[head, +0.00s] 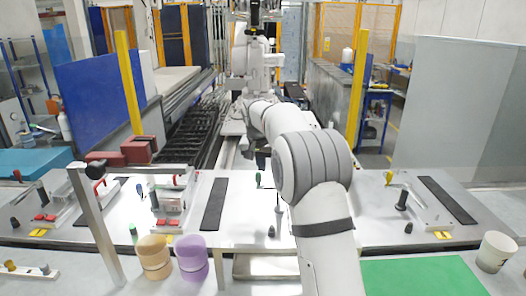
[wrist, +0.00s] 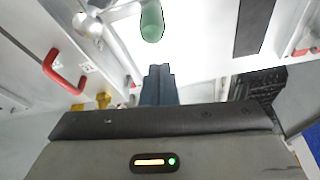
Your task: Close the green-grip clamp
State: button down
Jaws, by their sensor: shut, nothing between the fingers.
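The green grip (wrist: 152,20) of a clamp hangs at the top of the wrist view, just beyond my fingertips, with a small gap between them. Its metal lever (wrist: 118,12) runs to the upper left. My gripper (wrist: 158,70) is shut and empty, its dark fingers together.
A red handle (wrist: 62,72) lies left of my fingers in the wrist view. The bench also holds black strips (head: 214,204), a tan cup (head: 154,258), a purple cup (head: 192,258), a white cup (head: 495,252) and a green mat (head: 425,277). A metal post (head: 96,225) rises at left.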

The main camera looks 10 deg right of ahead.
jog(key=s, duration=0.1)
jog(key=s+a, duration=0.1)
jog(key=s, duration=0.1)
jog(key=shift+s+a+r, duration=0.1)
jog(key=shift+a+r, duration=0.05)
jog(key=shift+r, duration=0.05)
jog(key=shift+s, duration=0.1)
